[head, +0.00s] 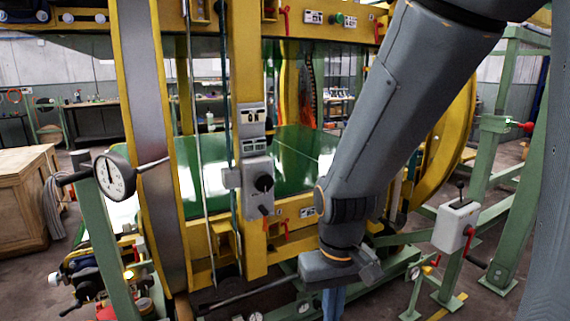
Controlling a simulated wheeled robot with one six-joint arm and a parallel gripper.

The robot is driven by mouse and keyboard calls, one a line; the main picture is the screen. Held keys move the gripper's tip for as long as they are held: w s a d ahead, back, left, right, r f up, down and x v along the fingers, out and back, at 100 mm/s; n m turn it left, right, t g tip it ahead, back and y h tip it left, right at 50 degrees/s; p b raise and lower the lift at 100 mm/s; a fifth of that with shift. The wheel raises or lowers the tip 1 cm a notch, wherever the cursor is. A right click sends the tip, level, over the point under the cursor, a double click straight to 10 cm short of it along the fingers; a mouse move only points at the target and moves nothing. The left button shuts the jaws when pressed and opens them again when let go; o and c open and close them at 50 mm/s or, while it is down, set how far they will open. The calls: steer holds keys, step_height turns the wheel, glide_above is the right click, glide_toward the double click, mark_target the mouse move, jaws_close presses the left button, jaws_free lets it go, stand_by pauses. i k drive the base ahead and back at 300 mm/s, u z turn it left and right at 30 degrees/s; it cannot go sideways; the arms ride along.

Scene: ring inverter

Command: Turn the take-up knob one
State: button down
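A black round knob (264,183) sits on the front of a grey control box (257,170) on the yellow upright post, near the picture's middle. Its lettering is too small to read, so I cannot tell whether it is the take-up knob. A small display plate (251,116) with dark digits is above it. My arm comes down from the upper right. My gripper (340,268) is at its lower end, below and to the right of the knob and apart from it. Its fingers are not clear, and I see nothing surely held.
A dial gauge (115,176) stands at left. A grey box (455,226) with a lever and red-and-black crank is at right, on green framing (485,175). Yellow ring frames (150,130) surround the green sheet (300,150). A wooden crate (25,195) is at far left.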

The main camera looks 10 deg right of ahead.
mark_target(55, 279)
steer(key=k, duration=0.5)
steer(key=u, duration=2.55)
steer(key=i, duration=1.85)
steer(key=z, duration=2.1)
steer(key=k, duration=0.1)
steer(key=z, duration=0.05)
